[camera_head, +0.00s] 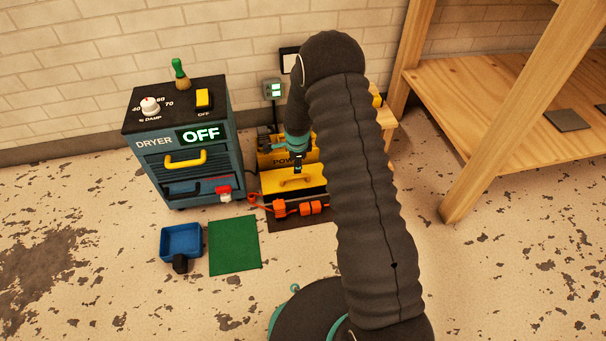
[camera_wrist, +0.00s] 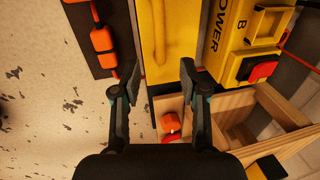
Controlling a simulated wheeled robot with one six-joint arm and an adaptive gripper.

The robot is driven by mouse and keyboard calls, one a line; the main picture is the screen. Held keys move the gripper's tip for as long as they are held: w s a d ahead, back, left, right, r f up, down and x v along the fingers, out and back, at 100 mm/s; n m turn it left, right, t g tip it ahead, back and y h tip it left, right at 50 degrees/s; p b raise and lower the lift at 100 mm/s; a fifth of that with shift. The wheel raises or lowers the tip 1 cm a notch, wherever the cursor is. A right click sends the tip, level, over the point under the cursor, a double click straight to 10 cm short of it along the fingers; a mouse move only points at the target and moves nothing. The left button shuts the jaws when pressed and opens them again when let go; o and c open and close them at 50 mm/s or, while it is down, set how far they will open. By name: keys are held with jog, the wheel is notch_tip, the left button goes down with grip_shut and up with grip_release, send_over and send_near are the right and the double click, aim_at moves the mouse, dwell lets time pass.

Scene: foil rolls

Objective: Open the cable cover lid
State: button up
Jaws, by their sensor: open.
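The cable cover lid is most likely the yellow panel (camera_head: 311,185) with a raised yellow handle (camera_head: 296,181), low in front of the yellow POWER box. It looks flat and closed. In the wrist view the yellow lid (camera_wrist: 178,80) lies ahead, with the handle (camera_wrist: 160,35) as a long ridge on it. My gripper (camera_head: 298,168) points down just above the lid, near its back side. In the wrist view my gripper (camera_wrist: 160,72) has its fingers spread wide, with nothing between them. My arm hides the lid's right end in the head view.
Orange connectors (camera_head: 305,208) lie on a dark mat in front of the lid. The POWER box (camera_wrist: 233,30) with a red switch (camera_wrist: 262,70) and a wooden box (camera_wrist: 230,120) are close by.

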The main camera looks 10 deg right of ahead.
aim_at(295, 176)
jog(key=f, duration=0.3)
jog(key=w+f, duration=0.1)
jog(key=f, duration=0.2)
jog(key=f+b, duration=0.1)
jog(key=f, duration=0.2)
jog(key=shift+w+a, duration=0.15)
jog(key=shift+w, duration=0.2)
